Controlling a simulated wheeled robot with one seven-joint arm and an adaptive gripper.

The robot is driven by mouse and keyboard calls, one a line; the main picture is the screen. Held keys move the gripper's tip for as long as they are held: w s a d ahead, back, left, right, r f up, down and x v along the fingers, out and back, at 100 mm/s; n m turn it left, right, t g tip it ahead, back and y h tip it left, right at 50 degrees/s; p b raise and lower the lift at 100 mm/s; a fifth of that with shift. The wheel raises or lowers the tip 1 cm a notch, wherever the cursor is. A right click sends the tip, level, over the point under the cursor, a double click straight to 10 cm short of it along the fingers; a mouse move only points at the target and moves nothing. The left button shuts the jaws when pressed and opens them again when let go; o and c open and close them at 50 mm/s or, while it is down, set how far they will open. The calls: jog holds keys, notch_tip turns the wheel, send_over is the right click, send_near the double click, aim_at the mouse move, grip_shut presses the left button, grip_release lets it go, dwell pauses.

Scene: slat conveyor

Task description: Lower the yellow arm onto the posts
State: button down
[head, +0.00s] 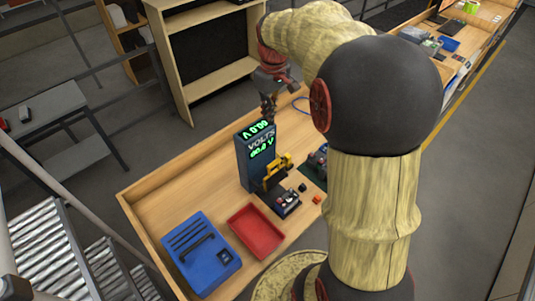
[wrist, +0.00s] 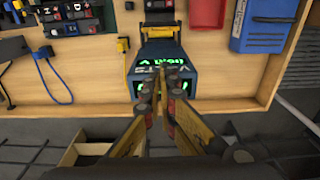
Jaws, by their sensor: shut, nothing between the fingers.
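The yellow arm (head: 278,168) stands raised beside the dark meter block (head: 252,172), above a small dark fixture (head: 287,203) in the head view. I cannot make out the posts clearly. My gripper (head: 268,108) is above the top of the meter block, apart from the yellow arm. In the wrist view my gripper's fingers (wrist: 160,85) are together and empty, in front of the meter's green digits.
A red tray (head: 256,230) and a blue box (head: 201,254) stand on the wooden bench (head: 150,195). Another dark fixture (head: 318,160) lies to the right, partly behind my arm. Small black and orange pieces lie near the fixture.

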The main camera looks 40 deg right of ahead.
jog(key=f, duration=0.6)
jog(key=f+p, duration=0.1)
jog(key=f, duration=0.6)
jog(key=w+f+p, duration=0.1)
jog(key=f, duration=0.6)
jog(key=shift+s+b, duration=0.15)
jog(key=shift+b, duration=0.15)
jog(key=shift+s+r+t+b, duration=0.1)
jog(key=shift+s+t+b, duration=0.15)
jog(key=shift+t+b, duration=0.2)
